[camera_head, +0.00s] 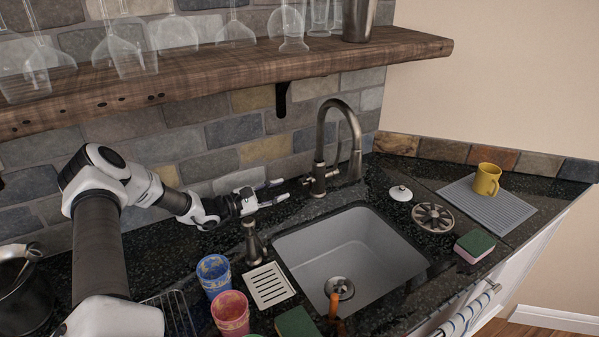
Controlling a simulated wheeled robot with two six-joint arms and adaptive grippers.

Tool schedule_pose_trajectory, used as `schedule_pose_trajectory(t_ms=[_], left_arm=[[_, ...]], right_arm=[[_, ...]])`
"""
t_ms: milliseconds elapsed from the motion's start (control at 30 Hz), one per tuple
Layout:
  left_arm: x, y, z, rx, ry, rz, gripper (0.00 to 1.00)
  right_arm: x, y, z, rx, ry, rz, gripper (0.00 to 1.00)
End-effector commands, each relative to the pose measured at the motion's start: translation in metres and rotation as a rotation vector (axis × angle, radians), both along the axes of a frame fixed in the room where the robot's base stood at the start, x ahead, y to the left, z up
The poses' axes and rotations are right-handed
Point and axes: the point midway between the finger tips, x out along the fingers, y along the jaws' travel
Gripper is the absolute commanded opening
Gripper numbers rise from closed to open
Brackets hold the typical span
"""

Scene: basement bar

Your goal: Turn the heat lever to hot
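The bronze gooseneck faucet (320,160) stands behind the sink. A short heat lever (306,181) sticks out from the left side of its base; its exact setting is too small to tell. My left gripper (279,191) reaches in from the left at about the height of the faucet base. Its two fingers are apart with nothing visible between them, and their tips point right, just left of the lever. A small gap seems to show between the tips and the lever. My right gripper is not in view.
The sink (350,255) lies in front of the faucet. A soap dispenser (254,243) stands below my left gripper, with blue (213,272) and pink cups (231,312) nearer. A wooden shelf (220,68) with glasses hangs above. A yellow mug (486,180) stands right.

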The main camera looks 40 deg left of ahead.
Motion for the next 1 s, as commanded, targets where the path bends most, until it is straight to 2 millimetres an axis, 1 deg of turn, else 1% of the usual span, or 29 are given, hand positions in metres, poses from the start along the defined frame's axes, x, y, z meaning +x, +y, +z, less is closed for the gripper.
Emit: schedule_pose_trajectory(t_ms=[67, 167, 233, 400, 500, 600, 800, 900, 1000], left_arm=[[0.003, -0.002, -0.002, -0.004, 0.001, -0.001, 0.33], [0.016, -0.006, -0.003, 0.000, 0.003, -0.005, 0.33], [0.027, -0.011, -0.005, 0.002, 0.003, -0.007, 0.33], [0.058, -0.019, -0.002, 0.004, 0.005, -0.007, 0.33], [0.069, -0.022, -0.002, 0.001, 0.002, -0.004, 0.33], [0.074, -0.023, -0.001, 0.000, 0.000, -0.004, 0.33], [0.074, -0.023, -0.001, -0.001, 0.000, -0.003, 0.33], [0.074, -0.023, -0.001, -0.001, 0.000, -0.003, 0.00], [0.074, -0.023, -0.001, -0.001, 0.000, -0.003, 0.00]], right_arm=[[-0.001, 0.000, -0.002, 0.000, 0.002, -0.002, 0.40], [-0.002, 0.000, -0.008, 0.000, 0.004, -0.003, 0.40], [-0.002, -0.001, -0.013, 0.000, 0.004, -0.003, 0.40], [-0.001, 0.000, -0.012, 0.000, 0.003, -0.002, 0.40], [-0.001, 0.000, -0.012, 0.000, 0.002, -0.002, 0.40], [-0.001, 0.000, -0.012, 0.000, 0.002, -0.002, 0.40], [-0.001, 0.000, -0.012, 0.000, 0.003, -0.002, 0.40], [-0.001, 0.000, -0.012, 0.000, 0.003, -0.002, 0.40], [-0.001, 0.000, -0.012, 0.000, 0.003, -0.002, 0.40]])
